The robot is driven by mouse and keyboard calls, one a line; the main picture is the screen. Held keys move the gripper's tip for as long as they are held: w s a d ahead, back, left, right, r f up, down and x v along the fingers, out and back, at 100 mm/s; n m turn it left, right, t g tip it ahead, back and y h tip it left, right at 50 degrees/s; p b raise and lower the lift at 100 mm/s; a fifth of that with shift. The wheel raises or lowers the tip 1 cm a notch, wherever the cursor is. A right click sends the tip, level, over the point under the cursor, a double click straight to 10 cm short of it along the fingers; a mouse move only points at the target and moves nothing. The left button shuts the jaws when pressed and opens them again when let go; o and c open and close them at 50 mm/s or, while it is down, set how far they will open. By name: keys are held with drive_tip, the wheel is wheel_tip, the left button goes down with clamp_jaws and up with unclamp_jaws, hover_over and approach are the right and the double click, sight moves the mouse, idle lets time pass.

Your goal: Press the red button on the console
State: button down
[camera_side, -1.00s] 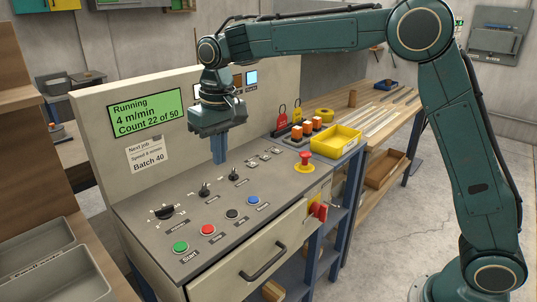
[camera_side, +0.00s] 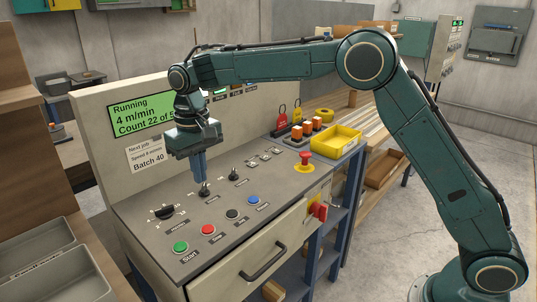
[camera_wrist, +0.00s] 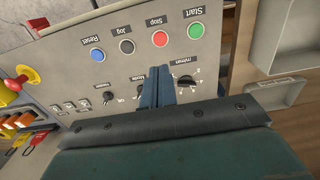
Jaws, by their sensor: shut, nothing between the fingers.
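The red button (camera_side: 208,230) is a flat round button on the grey console top (camera_side: 150,210), between the green Start button (camera_side: 180,247) and a black button (camera_side: 232,214). In the wrist view the red button (camera_wrist: 160,39) carries the label Stop and lies just beyond my fingertips. My gripper (camera_side: 203,181) points down with its blue fingers shut and empty. It is above the console, behind the red button in the side view, near a small black knob (camera_side: 204,191). In the wrist view the fingertips (camera_wrist: 161,69) look apart from the red button.
A blue button (camera_side: 253,200) and a dial (camera_side: 164,212) share the panel. A red mushroom button (camera_side: 305,160) on a yellow base and a yellow tray (camera_side: 336,142) stand to the right. The upright display panel (camera_side: 105,150) rises behind my gripper. The front controls have open space above them.

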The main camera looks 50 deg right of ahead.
sight(209, 229)
wheel_tip(209, 229, down, 14)
idle(0.8)
drive_tip(key=shift+s+f, duration=0.1)
drive_tip(key=shift+f, duration=1)
drive_tip(key=shift+r, duration=0.1)
wheel_tip(209, 229, up, 15)
drive_tip(key=shift+w, duration=0.2)
drive_tip(key=shift+r, duration=0.1)
idle(0.6)
